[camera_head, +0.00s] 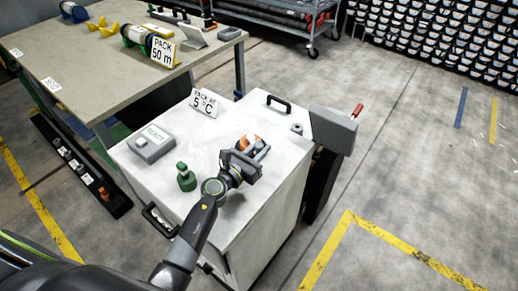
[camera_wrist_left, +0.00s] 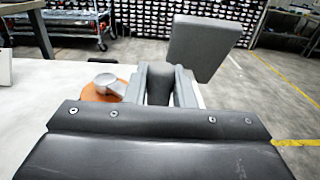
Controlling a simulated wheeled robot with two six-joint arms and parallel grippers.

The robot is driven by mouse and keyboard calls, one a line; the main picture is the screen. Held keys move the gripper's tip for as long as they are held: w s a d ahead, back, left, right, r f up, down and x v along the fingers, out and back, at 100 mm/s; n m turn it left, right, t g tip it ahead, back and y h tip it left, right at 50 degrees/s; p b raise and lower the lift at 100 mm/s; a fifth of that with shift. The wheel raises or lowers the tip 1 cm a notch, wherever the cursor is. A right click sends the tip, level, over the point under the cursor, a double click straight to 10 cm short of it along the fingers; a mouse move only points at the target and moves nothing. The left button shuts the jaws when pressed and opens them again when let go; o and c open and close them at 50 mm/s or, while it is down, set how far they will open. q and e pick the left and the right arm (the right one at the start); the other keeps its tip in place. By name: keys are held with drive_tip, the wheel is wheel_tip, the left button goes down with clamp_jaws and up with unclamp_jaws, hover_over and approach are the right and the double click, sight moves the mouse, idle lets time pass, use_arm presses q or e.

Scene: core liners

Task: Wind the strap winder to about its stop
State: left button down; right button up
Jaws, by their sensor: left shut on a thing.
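What looks like the strap winder (camera_head: 250,139) is a round orange piece with a pale grey crank hub, on the white cabinet top. In the left wrist view its orange disc (camera_wrist_left: 95,96) and grey hub (camera_wrist_left: 108,82) show just left of my fingers. My left gripper (camera_head: 261,151) reaches over it from the front. Its fingers (camera_wrist_left: 160,88) are shut on a dark grey upright grip (camera_wrist_left: 158,80), apparently the crank's handle. The joint between hub and handle is mostly hidden. My right gripper is in neither view.
The white cabinet (camera_head: 225,218) also bears a grey box (camera_head: 151,143), a green knobbed piece (camera_head: 186,178) and a small sign (camera_head: 204,102). A grey box on a post (camera_head: 333,130), with a red lever, stands close right. A workbench (camera_head: 85,75) stands behind left.

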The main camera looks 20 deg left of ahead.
use_arm(q)
drive_tip(key=shift+s+a+f+m+g+h+b, duration=0.2)
drive_tip(key=shift+a+m+g+h+b, duration=0.3)
drive_tip(key=shift+h+b, duration=0.3)
drive_tip(key=shift+s+a+f+m+g+h+b, duration=0.1)
drive_tip(key=shift+s+a+m+g+h+b, duration=0.15)
drive_tip(key=shift+m+h+b, duration=0.45)
drive_tip(key=shift+s+a+r+m+g+h+b, duration=0.15)
drive_tip(key=shift+a+m+g+h+b, duration=0.25)
drive_tip(key=shift+h+b, duration=0.25)
drive_tip(key=shift+s+a+r, duration=0.15)
drive_tip(key=shift+a, duration=0.25)
drive_tip(key=c, duration=1.3)
unclamp_jaws()
wheel_tip(320, 180, up, 10)
drive_tip(key=p, duration=0.3)
